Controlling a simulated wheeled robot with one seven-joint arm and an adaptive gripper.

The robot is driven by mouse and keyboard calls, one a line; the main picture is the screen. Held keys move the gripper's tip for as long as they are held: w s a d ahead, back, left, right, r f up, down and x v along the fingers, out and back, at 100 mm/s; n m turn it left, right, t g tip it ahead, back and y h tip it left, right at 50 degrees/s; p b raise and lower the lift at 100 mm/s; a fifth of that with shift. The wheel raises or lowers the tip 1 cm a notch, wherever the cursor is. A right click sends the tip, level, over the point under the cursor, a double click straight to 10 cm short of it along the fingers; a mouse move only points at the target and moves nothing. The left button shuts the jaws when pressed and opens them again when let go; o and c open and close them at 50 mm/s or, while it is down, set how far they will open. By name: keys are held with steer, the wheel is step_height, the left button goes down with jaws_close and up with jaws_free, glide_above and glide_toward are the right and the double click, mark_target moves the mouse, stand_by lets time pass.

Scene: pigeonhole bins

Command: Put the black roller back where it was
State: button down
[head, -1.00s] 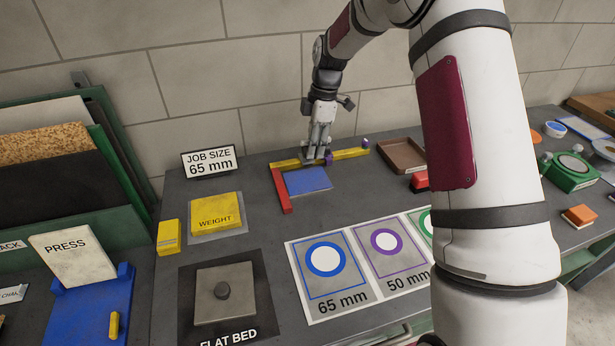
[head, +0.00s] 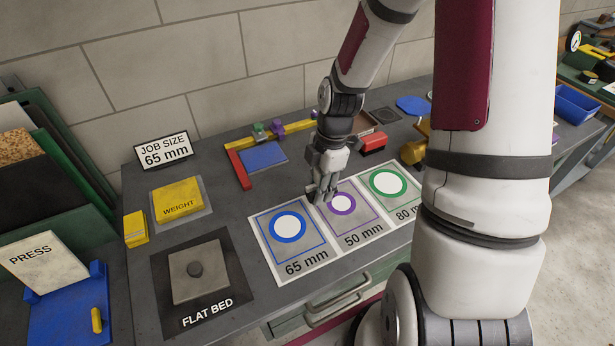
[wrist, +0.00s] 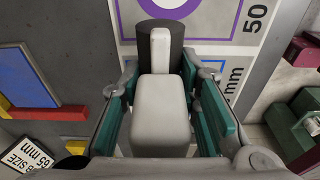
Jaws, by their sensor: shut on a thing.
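My gripper (head: 320,192) is low over the printed size sheet, at the border between the 65 mm and 50 mm panels. In the wrist view, a dark cylinder, the black roller (wrist: 177,40), shows at the far end between the green-padded fingers of my gripper (wrist: 160,105). A pale grey block and narrow tab lie in front of it and hide part of it. The gripper is shut on the roller.
The size sheet (head: 262,222) has blue, purple and green rings. Behind it are a blue plate (head: 262,156), a red bar (head: 238,170) and a yellow bar (head: 293,134). The yellow weight (head: 177,201) and flat bed (head: 228,282) are left. A red block (head: 372,142) stands behind the gripper.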

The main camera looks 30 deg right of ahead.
steer(key=s, duration=0.4)
steer(key=shift+s+a, duration=0.1)
steer(key=shift+s, duration=0.1)
glide_above(302, 180)
steer(key=shift+d+f, duration=0.35)
steer(key=shift+f, duration=2.2)
steer(key=c, duration=1.2)
jaws_free()
steer(key=shift+f, duration=0.1)
